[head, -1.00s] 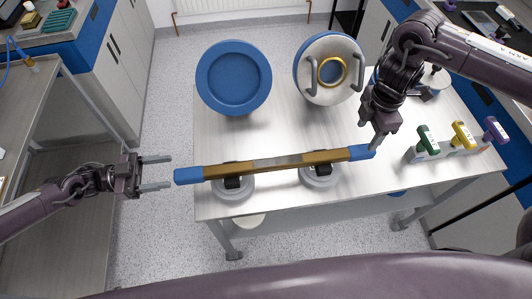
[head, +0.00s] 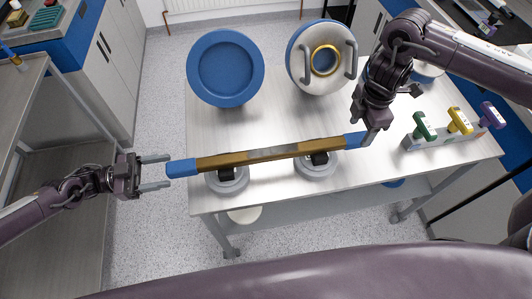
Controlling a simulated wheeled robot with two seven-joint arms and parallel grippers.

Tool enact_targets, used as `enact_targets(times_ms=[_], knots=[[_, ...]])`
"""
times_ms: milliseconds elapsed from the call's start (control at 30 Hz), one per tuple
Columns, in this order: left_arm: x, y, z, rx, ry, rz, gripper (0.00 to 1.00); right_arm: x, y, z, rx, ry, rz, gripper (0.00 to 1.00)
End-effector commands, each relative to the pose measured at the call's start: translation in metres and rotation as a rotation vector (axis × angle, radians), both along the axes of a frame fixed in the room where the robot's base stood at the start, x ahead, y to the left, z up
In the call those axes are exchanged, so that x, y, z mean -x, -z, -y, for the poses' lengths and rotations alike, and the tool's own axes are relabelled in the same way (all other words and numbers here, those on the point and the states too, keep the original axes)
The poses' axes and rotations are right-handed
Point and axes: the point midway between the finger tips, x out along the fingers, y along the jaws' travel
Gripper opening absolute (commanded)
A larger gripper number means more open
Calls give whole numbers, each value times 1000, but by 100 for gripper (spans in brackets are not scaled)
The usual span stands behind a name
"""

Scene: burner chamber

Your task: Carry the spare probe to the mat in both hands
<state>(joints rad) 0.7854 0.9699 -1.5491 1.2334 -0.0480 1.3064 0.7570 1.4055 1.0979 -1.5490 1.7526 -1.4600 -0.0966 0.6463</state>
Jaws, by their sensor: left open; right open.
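The spare probe (head: 222,160) is a long brass-coloured bar with a grey middle section and a blue end at each side. It rests across two grey round stands with dark cradles, the left stand (head: 228,183) and the right stand (head: 317,168), near the table's front edge. My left gripper (head: 156,172) is open, with its fingers pointing at the left blue end, close to its tip. My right gripper (head: 370,137) is open at the right blue end, pointing down; whether its fingers straddle that end is unclear. I cannot make out a mat.
A blue round dish (head: 226,68) and a flanged disc (head: 322,58) with two handles and a gold ring stand at the table's back. A rack with green (head: 423,127), yellow (head: 459,121) and purple (head: 492,115) handles is at right. The table (head: 275,122) is bare mid-top.

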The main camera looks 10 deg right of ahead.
Motion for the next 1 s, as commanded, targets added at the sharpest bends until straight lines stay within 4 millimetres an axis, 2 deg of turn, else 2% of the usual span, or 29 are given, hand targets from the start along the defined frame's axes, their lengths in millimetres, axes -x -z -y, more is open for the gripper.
enact_targets(times_ms=[167, 300, 500, 867, 1000], knots=[[1, -1, 19, 3, 3, 0, 58, 2, 20, 0, -1, 3, -7, 58], [0, -1, 43, 3, 3, 0, 58, 2, 44, 0, 0, 4, -7, 58], [0, 0, 63, 1, 1, 1, 58, 1, 62, 1, 0, 3, -2, 58], [0, 0, 67, 1, 1, 0, 58, 1, 67, 1, 0, 2, -1, 58], [0, 0, 67, 1, 0, 0, 42, 1, 67, 1, 0, 2, -1, 42]])
